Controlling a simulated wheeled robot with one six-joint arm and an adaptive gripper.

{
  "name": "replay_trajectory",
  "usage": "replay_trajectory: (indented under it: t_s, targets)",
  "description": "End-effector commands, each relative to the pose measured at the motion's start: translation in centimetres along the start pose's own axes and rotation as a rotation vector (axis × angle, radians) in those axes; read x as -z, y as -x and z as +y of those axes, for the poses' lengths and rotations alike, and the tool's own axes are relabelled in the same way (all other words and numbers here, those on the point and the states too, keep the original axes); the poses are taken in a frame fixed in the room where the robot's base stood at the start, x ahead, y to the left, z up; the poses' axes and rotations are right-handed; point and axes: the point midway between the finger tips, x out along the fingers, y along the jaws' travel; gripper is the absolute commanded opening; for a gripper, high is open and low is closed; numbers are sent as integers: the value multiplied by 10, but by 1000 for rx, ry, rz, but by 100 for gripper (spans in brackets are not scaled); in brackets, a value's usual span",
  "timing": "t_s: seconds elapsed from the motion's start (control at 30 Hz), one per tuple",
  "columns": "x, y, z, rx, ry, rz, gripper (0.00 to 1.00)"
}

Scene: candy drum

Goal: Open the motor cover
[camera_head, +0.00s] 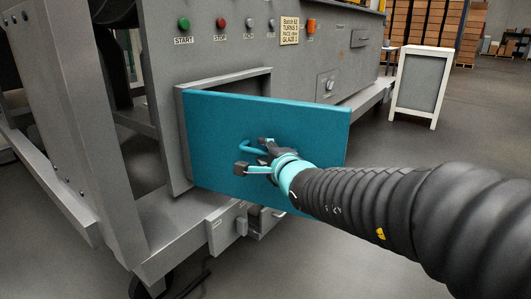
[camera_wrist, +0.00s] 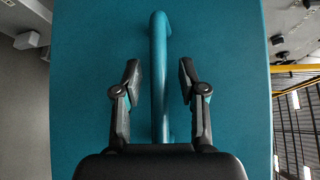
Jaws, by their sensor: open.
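The motor cover (camera_head: 310,137) is a teal panel on the front of the grey machine. It stands swung out from its frame (camera_head: 178,140), with a gap showing along the top and left. Its teal bar handle (camera_head: 252,149) is on its face and also shows in the wrist view (camera_wrist: 159,60). My gripper (camera_head: 252,156) is at the handle. In the wrist view its two fingers (camera_wrist: 159,82) are spread on either side of the bar, apart from it. The inside of the compartment is mostly hidden behind the cover.
Above the cover is a row of buttons, with a green START button (camera_head: 184,23) and a red STOP button (camera_head: 222,23). A small grey box (camera_head: 226,228) sits below the cover. A white-framed board (camera_head: 420,84) stands at the right on open floor.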

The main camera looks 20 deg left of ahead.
Motion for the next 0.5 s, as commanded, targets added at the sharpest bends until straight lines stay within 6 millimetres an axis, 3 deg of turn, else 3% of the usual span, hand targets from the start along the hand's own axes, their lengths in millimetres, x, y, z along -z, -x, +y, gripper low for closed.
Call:
replay_trajectory:
  t_s: [0.23, 0.5]
  targets:
    - [0, 16, -1, 1, 0, 0, 41]
    - [0, 61, -1, 3, 1, 1, 41]
